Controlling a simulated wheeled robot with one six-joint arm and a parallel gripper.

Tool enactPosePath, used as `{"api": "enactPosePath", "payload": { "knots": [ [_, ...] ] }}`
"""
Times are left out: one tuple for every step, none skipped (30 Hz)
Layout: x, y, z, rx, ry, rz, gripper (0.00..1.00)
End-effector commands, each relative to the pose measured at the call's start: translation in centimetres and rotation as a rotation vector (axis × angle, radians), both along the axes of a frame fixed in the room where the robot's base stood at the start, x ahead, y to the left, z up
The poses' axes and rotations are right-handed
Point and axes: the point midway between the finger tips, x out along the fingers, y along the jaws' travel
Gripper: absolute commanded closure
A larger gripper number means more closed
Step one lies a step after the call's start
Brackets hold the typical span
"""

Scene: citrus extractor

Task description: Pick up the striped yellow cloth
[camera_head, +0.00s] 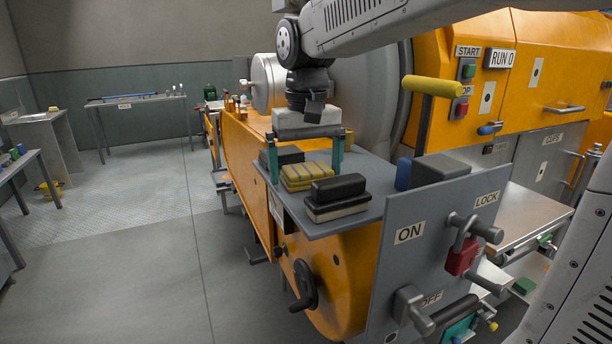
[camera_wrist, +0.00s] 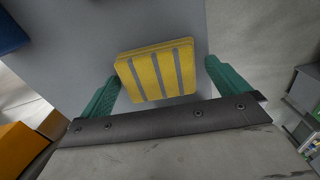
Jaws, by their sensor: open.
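The striped yellow cloth (camera_head: 306,176) is a folded yellow stack with grey stripes, lying on the grey shelf (camera_head: 350,217) on the orange machine. In the wrist view the cloth (camera_wrist: 157,71) lies ahead, between the two green fingers and slightly beyond their tips. My gripper (camera_head: 306,168) is open and empty, pointing down above the shelf, with one green finger on each side of the cloth. The wrist view shows my gripper (camera_wrist: 158,75) with its fingers spread wider than the cloth. I cannot tell the exact height of the tips over the shelf.
A black-topped brush or block (camera_head: 338,189) sits just in front of the cloth. A dark block (camera_head: 284,156) lies just behind it. A grey block (camera_head: 440,169) and a panel with ON and LOCK labels (camera_head: 430,240) stand to the right. Open floor (camera_head: 130,205) lies left.

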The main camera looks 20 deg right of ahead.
Motion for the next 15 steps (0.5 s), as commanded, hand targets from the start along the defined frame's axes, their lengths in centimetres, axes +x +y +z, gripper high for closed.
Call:
{"api": "enactPosePath", "payload": {
  "knots": [
    [0.00,-0.02,0.02,0.000,0.000,0.000,0.08],
    [0.00,-0.03,0.02,0.000,0.000,-0.001,0.17],
    [0.00,-0.04,0.02,0.000,0.000,-0.001,0.28],
    [0.00,-0.04,0.03,0.000,0.000,-0.001,0.36],
    [0.01,-0.04,0.03,0.000,0.000,-0.001,0.41],
    [0.01,-0.05,0.03,0.000,0.000,-0.001,0.41],
    [0.01,-0.05,0.04,0.000,0.000,-0.001,0.41],
    [0.01,-0.05,0.04,0.000,0.000,-0.001,0.41],
    [0.01,-0.06,0.04,0.000,0.000,-0.001,0.41],
    [0.01,-0.06,0.04,0.000,0.000,-0.001,0.41],
    [0.01,-0.06,0.05,0.000,0.000,-0.001,0.41],
    [0.01,-0.06,0.06,0.000,-0.001,-0.001,0.41],
    [0.01,-0.06,0.11,0.000,-0.001,-0.001,0.41],
    [0.02,-0.06,0.22,0.000,-0.001,-0.001,0.41],
    [0.04,-0.05,0.48,0.000,-0.002,-0.001,0.41]
  ]
}}
